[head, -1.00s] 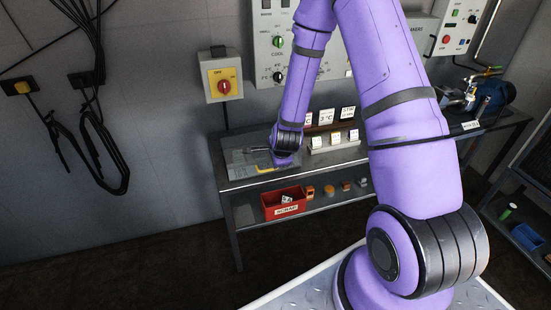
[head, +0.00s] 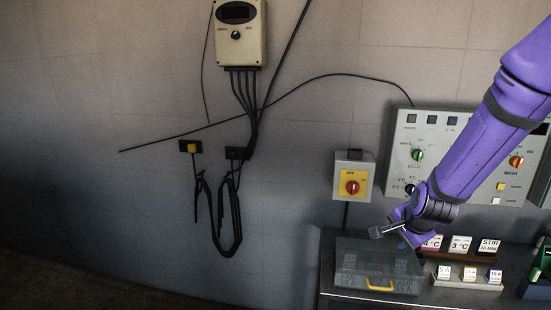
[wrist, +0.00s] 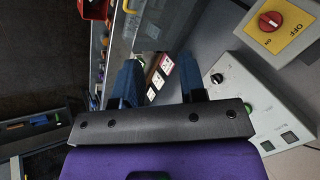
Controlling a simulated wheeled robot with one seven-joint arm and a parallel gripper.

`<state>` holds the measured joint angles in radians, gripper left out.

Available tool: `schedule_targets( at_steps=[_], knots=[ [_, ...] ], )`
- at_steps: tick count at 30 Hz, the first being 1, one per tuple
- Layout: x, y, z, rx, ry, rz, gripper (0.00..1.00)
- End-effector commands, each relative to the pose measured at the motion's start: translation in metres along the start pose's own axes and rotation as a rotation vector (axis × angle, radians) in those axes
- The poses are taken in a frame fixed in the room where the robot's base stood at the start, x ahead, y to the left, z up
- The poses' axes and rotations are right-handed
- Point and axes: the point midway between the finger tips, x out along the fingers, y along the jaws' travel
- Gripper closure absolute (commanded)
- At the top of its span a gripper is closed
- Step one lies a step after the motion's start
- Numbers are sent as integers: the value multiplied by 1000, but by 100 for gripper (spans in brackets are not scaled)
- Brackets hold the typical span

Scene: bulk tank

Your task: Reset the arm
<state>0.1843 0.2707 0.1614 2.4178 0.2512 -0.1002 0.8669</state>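My purple arm reaches in from the right in the head view. My gripper (head: 392,235) is above the left part of the bench, over a clear-lidded grey case (head: 352,262) with a yellow handle. In the wrist view my gripper (wrist: 160,78) has its two blue fingers apart, with nothing held between them. Small white cards (wrist: 158,78) show beyond the gap between the fingers.
A yellow OFF switch box (head: 353,178) with a red knob hangs on the wall left of my gripper. A control panel (head: 420,135) is behind my arm. Cards on stands (head: 460,247) are on the bench (head: 340,296) to the right. The wall at left holds hanging cables (head: 228,225).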

Motion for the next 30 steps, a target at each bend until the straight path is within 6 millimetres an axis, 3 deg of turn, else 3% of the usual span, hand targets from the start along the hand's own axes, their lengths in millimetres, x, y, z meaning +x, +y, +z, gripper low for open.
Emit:
schedule_targets(
  at_steps=[1, 7, 14, 23, 30],
  knots=[
    [-18, -6, 1, -50, -2, -8, 62],
    [-82, -12, 8, -256, -22, -5, 62],
    [-154, -6, 18, -488, -40, 2, 62],
    [-241, 23, 35, -778, -55, 17, 62],
    [-302, 60, 49, -994, -68, 31, 62]
  ],
)
